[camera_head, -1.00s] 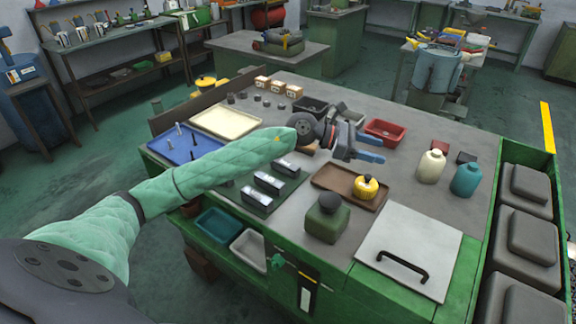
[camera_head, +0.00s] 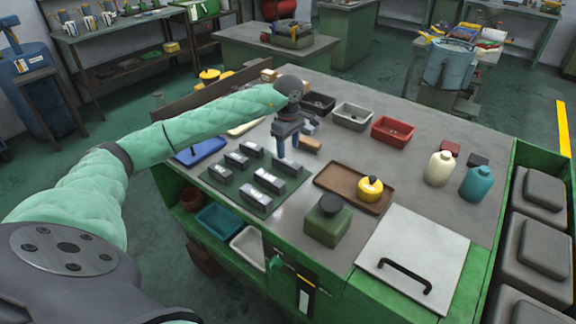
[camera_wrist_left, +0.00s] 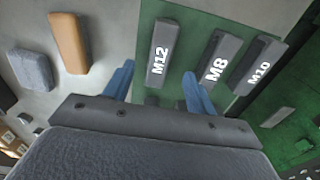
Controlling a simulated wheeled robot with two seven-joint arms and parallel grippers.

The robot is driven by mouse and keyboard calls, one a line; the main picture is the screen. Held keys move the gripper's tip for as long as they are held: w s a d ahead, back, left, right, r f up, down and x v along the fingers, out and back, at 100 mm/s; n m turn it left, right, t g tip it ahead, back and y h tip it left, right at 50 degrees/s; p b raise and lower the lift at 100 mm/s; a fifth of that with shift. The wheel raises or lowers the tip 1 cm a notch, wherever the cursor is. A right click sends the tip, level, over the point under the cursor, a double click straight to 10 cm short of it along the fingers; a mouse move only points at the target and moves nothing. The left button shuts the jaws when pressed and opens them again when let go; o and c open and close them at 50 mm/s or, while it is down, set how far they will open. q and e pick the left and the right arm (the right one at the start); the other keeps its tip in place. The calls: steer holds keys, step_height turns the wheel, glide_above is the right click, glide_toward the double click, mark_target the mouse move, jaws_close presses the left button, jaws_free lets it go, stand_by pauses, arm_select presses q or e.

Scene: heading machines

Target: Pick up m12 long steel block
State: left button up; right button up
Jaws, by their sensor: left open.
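The M12 long steel block (camera_wrist_left: 158,58) lies on a green mat (camera_wrist_left: 148,25) in the left wrist view, its white label readable. In the head view it appears to be the far long block (camera_head: 286,166) on the mat. My left gripper (camera_head: 287,148) points down above that far end of the mat. In the wrist view its blue fingers (camera_wrist_left: 158,88) are apart with nothing between them, and the block appears beyond the gap. The M8 (camera_wrist_left: 217,60) and M10 (camera_wrist_left: 258,66) blocks lie to its right. My right gripper is not in view.
A tan block (camera_wrist_left: 70,42) and a grey block (camera_wrist_left: 31,68) lie beside the mat. Shorter blocks (camera_head: 237,160) share the mat.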

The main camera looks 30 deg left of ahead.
mark_target(287, 161)
arm_select(q)
steer(key=shift+a+f, duration=0.15)
steer(key=shift+f, duration=1.6)
steer(key=shift+a+f, duration=0.1)
steer(key=shift+f, duration=1.65)
steer(key=shift+r, duration=0.1)
jaws_close()
